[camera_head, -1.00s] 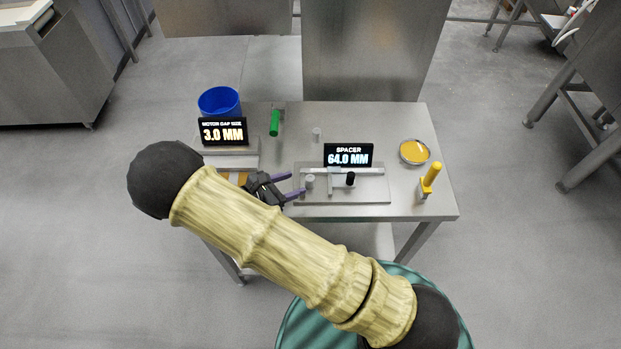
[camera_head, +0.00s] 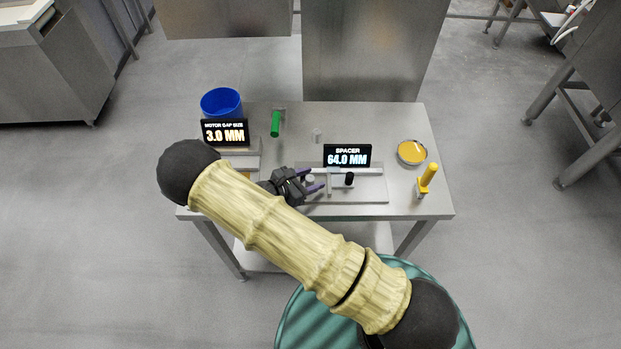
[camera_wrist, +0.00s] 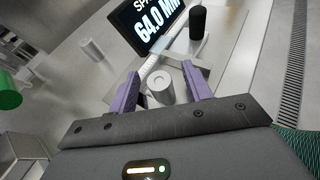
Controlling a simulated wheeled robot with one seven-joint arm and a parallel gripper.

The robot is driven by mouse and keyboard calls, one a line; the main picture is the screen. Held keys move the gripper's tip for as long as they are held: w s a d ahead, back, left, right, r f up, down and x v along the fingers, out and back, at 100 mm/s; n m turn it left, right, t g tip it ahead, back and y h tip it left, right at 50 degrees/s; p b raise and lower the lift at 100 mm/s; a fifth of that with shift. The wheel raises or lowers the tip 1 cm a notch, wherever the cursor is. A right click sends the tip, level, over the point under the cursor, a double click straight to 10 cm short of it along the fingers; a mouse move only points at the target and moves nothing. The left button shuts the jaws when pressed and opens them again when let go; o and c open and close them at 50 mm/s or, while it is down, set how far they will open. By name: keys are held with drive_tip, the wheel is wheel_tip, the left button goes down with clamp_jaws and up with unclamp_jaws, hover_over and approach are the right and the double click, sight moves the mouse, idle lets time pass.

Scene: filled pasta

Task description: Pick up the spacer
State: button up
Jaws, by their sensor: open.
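The spacer looks to be the short grey cylinder (camera_head: 310,179) with a round hole in its top, upright at the left of the metal measuring plate (camera_head: 372,196). In the wrist view this cylinder (camera_wrist: 160,90) stands between the two purple fingers. My gripper (camera_head: 313,181) is open, with one finger on each side of it. Small gaps seem to show between the fingers and the cylinder in the wrist view (camera_wrist: 160,78), but contact is hard to judge. The cylinder's lower part is partly hidden.
A display (camera_head: 347,156) reading "SPACER 64.0 MM" stands behind the plate, with a black knob (camera_head: 349,179) close by. Another grey cylinder (camera_head: 317,135), a green cylinder (camera_head: 275,124), a blue bin (camera_head: 221,103), a yellow dish (camera_head: 411,152) and a yellow-handled tool (camera_head: 427,180) surround it.

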sight(310, 178)
idle(0.5)
clamp_jaws()
drive_tip(key=shift+r, duration=0.1)
wheel_tip(310, 178, up, 10)
drive_tip(key=shift+f+b, duration=0.1)
drive_tip(key=shift+b, duration=1.05)
